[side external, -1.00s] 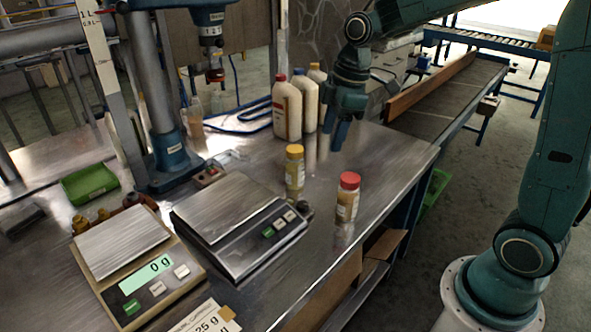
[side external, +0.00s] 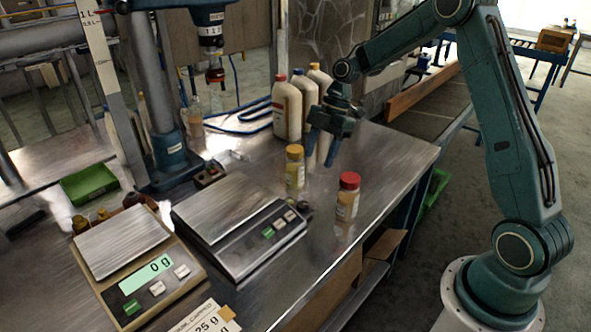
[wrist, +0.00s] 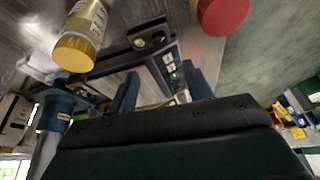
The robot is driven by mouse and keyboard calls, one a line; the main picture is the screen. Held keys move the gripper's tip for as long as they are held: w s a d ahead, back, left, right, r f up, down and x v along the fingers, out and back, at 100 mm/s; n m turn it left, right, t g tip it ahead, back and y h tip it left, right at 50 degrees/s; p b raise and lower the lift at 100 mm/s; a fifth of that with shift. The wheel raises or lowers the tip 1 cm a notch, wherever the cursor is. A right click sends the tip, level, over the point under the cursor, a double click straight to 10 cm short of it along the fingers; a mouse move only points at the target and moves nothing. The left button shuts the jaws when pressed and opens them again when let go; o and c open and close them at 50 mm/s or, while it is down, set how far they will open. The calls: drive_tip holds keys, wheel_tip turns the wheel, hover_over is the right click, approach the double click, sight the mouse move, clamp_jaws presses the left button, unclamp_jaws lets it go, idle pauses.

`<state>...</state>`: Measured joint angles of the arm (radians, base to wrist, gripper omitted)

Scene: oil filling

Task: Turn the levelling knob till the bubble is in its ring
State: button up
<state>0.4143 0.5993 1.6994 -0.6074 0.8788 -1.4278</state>
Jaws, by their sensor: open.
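The scale with a dark frame (side external: 262,243) stands mid-table with a bare steel pan. A small dark round knob (side external: 305,208) sits at its right corner. In the wrist view, a small yellowish round spot (wrist: 158,39), perhaps the bubble level, and a dark round part (wrist: 138,43) show on the black scale edge. The bubble's place in its ring is too small to tell. My gripper (side external: 319,158) is open and empty, above the table behind the yellow-capped bottle, apart from the scale. Its fingers (wrist: 160,76) point towards the scale in the wrist view.
A yellow-capped bottle (side external: 295,172) and a red-capped bottle (side external: 347,200) stand near the knob. Several white bottles (side external: 287,110) stand behind my gripper. A second scale (side external: 140,270) reading 0 g stands at the left front. The table's right edge is bare.

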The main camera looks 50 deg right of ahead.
sight(303, 204)
drive_tip(key=x, duration=1.4)
drive_tip(key=shift+d, duration=0.1)
drive_tip(key=shift+r, duration=0.1)
drive_tip(key=shift+c, duration=0.2)
drive_tip(key=c, duration=0.9)
drive_tip(key=shift+c, duration=0.2)
